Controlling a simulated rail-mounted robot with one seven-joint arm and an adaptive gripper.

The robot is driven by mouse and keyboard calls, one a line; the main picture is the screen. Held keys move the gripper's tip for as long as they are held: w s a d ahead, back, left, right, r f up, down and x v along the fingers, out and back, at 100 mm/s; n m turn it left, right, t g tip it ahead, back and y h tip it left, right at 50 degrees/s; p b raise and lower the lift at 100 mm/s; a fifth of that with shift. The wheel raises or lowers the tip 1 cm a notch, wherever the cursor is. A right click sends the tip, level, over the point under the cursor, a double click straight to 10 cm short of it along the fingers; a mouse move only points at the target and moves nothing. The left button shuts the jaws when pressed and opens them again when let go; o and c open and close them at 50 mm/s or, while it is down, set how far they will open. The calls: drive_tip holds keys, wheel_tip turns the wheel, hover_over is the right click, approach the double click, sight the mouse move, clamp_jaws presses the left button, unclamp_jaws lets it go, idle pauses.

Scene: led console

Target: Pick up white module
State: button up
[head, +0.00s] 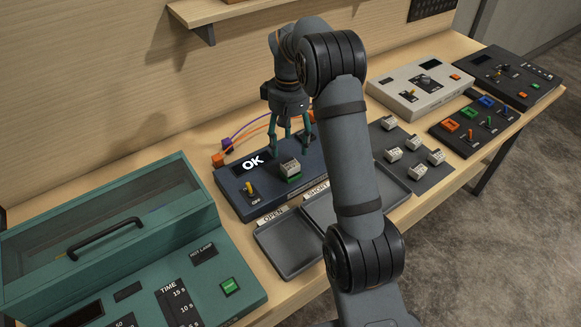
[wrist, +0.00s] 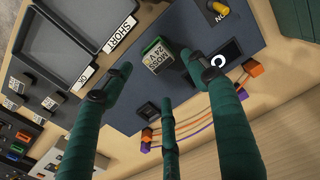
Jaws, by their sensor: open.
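A white module (head: 291,168) sits upright on a green socket on the dark blue console (head: 228,183). In the wrist view the same module (wrist: 158,60) shows printed lettering on its top face. Several other white modules (head: 394,154) stand on a dark mat to the right. My gripper (head: 291,148) has green fingers and is open just above and behind the socketed module. In the wrist view the fingertips (wrist: 158,78) are spread around the module's area, with nothing between them. The console's display reads "OK".
Grey trays (head: 272,262) labelled OPEN and SHORT lie in front of the console. A teal box with a handle (head: 105,238) stands at left. Orange and purple cables (head: 262,123) run behind the console. More control boxes (head: 418,84) stand at right.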

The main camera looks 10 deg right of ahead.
sight(290, 163)
wheel_tip(290, 163, down, 2)
drive_tip(key=shift+f, duration=0.1)
wheel_tip(290, 163, down, 6)
drive_tip(key=shift+d+r+p, duration=0.1)
drive_tip(key=shift+r+p, duration=0.05)
drive_tip(key=shift+p, duration=1.05)
drive_tip(key=c, duration=1.4)
drive_tip(key=shift+o, duration=0.2)
drive_tip(key=shift+r, duration=0.1)
